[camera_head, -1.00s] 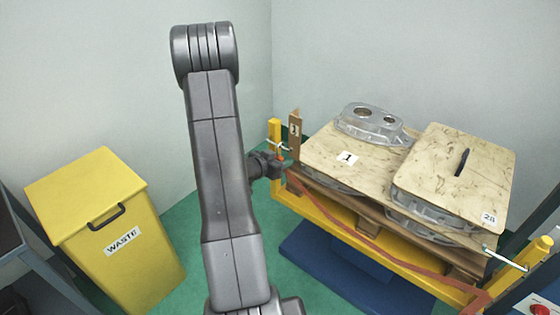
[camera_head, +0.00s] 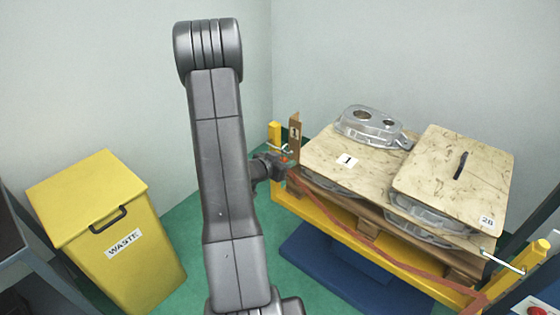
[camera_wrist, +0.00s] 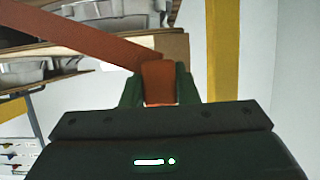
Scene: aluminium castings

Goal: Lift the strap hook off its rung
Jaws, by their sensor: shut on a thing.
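The red-brown strap (camera_head: 340,212) runs along the front of the loaded pallet, from my gripper at the left down to the yellow post at the lower right. My gripper (camera_head: 285,164) is beside the left yellow post (camera_head: 275,134), just below its thin metal rung (camera_head: 281,148). In the wrist view, my gripper (camera_wrist: 160,88) is shut on the orange-brown strap hook (camera_wrist: 158,80), and the strap (camera_wrist: 85,36) slants off to the upper left. I cannot tell whether the hook still touches the rung.
A pallet (camera_head: 455,262) holds castings (camera_head: 372,127) and wooden boards (camera_head: 325,155) at the right. A second rung (camera_head: 505,263) sticks out at the front right. A yellow waste bin (camera_head: 150,262) stands at the left. Green floor shows between bin and pallet.

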